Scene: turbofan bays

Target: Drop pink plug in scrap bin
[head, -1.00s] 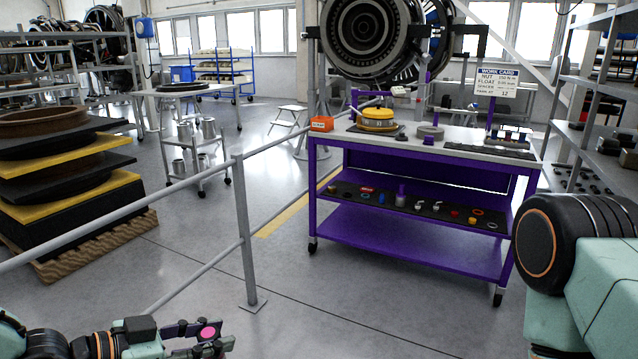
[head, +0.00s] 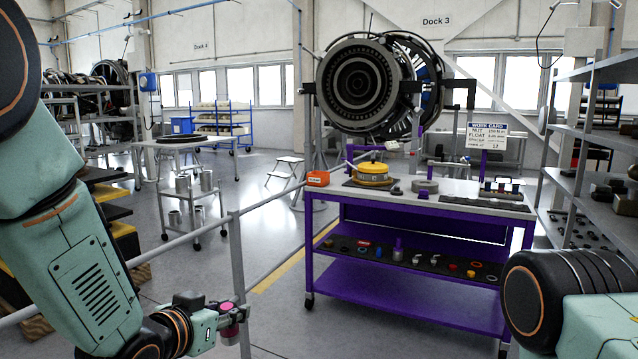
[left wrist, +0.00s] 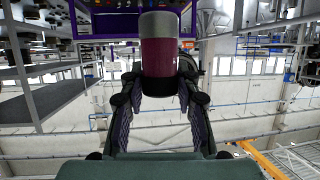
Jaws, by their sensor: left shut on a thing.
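My left gripper (head: 235,317) is in the lower middle-left of the head view, beside the grey railing. It is shut on the pink plug (head: 227,306), whose pink face shows there. In the left wrist view the plug (left wrist: 160,55) is a dark pink cylinder with a grey end, between the two fingers (left wrist: 160,103). A small orange box (head: 318,179) with a white label sits on the left end of the purple cart's top; its label is too small to read, so I cannot tell if it is the scrap bin. My right gripper is out of view.
The purple cart (head: 400,278) stands beyond the railing (head: 238,270), with a yellow round part (head: 371,173) on top and small parts on its shelf. A turbofan (head: 365,85) hangs behind it. Grey shelving (head: 590,190) is at right. Open floor lies left of the cart.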

